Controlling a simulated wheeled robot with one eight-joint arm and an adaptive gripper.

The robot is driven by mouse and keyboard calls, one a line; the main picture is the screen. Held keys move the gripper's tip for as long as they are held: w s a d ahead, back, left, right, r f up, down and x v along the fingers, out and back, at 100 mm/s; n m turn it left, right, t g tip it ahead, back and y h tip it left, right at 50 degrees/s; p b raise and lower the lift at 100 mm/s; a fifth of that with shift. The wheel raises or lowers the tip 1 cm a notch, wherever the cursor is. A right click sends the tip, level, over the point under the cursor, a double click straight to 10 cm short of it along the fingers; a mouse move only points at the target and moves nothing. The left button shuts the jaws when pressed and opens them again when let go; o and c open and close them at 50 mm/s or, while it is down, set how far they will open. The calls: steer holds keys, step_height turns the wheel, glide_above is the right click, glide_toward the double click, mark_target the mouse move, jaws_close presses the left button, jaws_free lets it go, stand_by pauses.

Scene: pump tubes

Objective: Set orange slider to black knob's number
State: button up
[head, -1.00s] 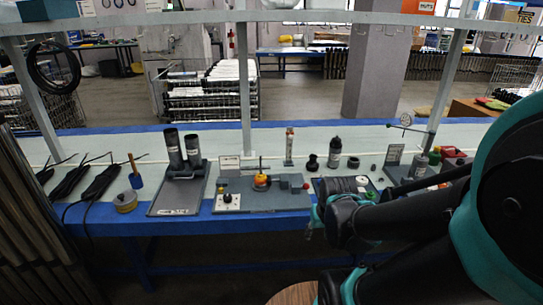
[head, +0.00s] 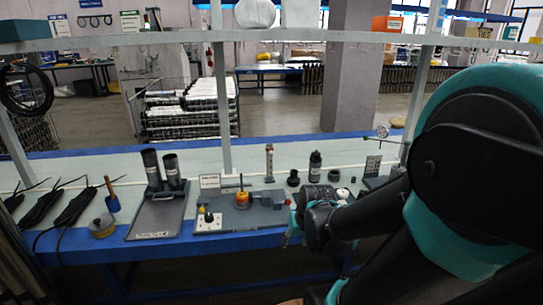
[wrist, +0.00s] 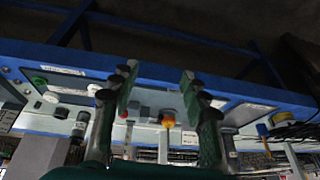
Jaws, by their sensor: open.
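A grey fixture (head: 262,217) lies on the bench, with an orange piece (head: 242,199), likely the slider, near its middle. A thin upright rod stands at the orange piece. A white plate (head: 202,224) at the fixture's left end carries a small black knob (head: 208,217); its numbers are too small to read. My gripper (head: 291,228) is in front of the bench edge, right of the orange piece and apart from it. In the wrist view, my gripper (wrist: 160,88) is open and empty, and the orange piece (wrist: 168,122) shows beyond the gap between the fingers.
A grey stand with two black tubes (head: 152,170) is left of the fixture. A tape roll (head: 102,227) and black cables are farther left. A black bottle (head: 315,167) and a small tube (head: 269,162) stand behind. A shelf rail (head: 170,42) crosses above the bench.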

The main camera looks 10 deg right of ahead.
steer(key=w+a+r+n+t+y, duration=0.1)
steer(key=w+a+r+y, duration=0.1)
steer(key=w, duration=0.7)
steer(key=w+a+r+t+y, duration=0.1)
steer(key=w+a+r+y, duration=0.1)
steer(key=w, duration=0.6)
steer(key=t+y, duration=0.3)
steer(key=t, duration=0.6)
glide_toward(273, 154)
steer(key=x, duration=1.1)
steer(key=shift+w+a, duration=0.1)
steer(key=shift+w, duration=0.1)
steer(key=shift+c, duration=0.3)
jaws_close()
steer(key=shift+a, duration=0.1)
